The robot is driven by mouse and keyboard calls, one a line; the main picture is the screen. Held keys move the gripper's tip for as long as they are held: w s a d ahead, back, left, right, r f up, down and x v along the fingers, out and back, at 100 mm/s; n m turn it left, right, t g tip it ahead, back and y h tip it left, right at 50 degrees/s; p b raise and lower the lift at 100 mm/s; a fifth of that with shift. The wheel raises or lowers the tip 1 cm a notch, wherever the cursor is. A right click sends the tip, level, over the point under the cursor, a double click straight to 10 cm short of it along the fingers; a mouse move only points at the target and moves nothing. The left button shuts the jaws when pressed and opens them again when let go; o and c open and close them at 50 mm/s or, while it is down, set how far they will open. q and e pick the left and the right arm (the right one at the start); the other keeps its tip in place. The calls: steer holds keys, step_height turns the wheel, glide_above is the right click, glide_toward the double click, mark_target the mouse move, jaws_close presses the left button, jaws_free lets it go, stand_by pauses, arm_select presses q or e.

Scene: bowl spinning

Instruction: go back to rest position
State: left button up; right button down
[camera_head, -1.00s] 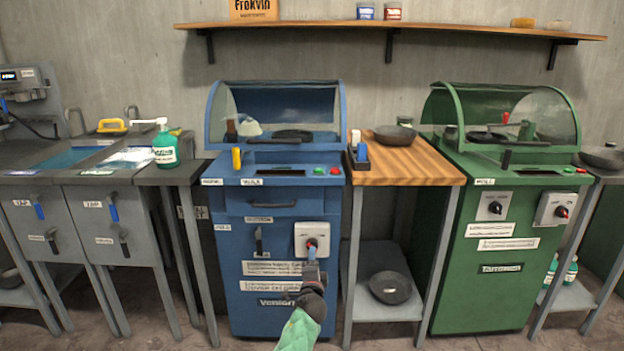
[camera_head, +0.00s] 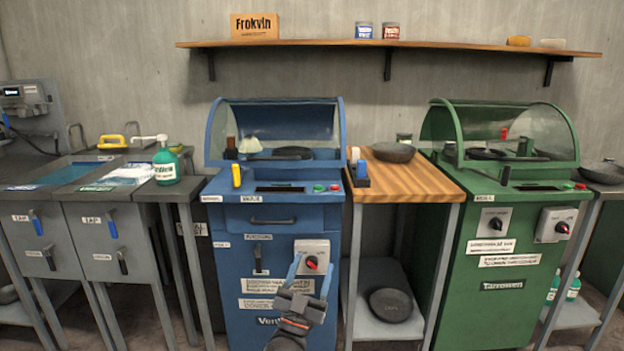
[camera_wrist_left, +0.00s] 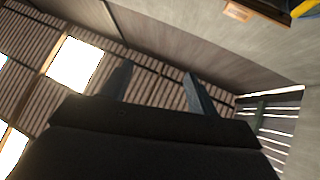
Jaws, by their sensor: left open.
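My left gripper (camera_head: 308,268) is in front of the blue machine (camera_head: 240,240), with its two fingers spread beside the red knob (camera_head: 311,262) on the white switch box. The fingers point upward, are open and hold nothing. Whether they touch the knob I cannot tell. In the left wrist view the gripper (camera_wrist_left: 158,82) shows two fingers apart, with nothing between them but ceiling and wall behind. My right gripper is not in view.
A wooden-topped table (camera_head: 425,178) with a dark bowl (camera_head: 393,152) stands right of the blue machine. A green machine (camera_head: 490,285) is further right. A sink unit (camera_head: 85,215) with a green bottle (camera_head: 166,165) is at left. A shelf (camera_head: 320,45) runs above.

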arm_select(q)
steer(key=s+a+f+n+g+y, duration=0.1)
steer(key=s+a+f+n+y, duration=0.15)
steer(key=s+f, duration=0.8)
steer(key=s+a+f+n+g+y, duration=0.2)
steer(key=s+f+n, duration=0.1)
steer(key=s+f, duration=0.75)
steer(key=s+a+r+g+y+p, duration=0.2)
steer(key=s+a+r+g+p, duration=0.1)
steer(key=s+g+p, duration=0.6)
steer(key=s+a+r+g+y+p, duration=0.3)
steer(key=s+a+g+p, duration=0.3)
steer(key=s+g+p, duration=0.4)
steer(key=p, duration=0.4)
steer(key=shift+a+r, duration=0.2)
steer(key=shift+r, duration=0.05)
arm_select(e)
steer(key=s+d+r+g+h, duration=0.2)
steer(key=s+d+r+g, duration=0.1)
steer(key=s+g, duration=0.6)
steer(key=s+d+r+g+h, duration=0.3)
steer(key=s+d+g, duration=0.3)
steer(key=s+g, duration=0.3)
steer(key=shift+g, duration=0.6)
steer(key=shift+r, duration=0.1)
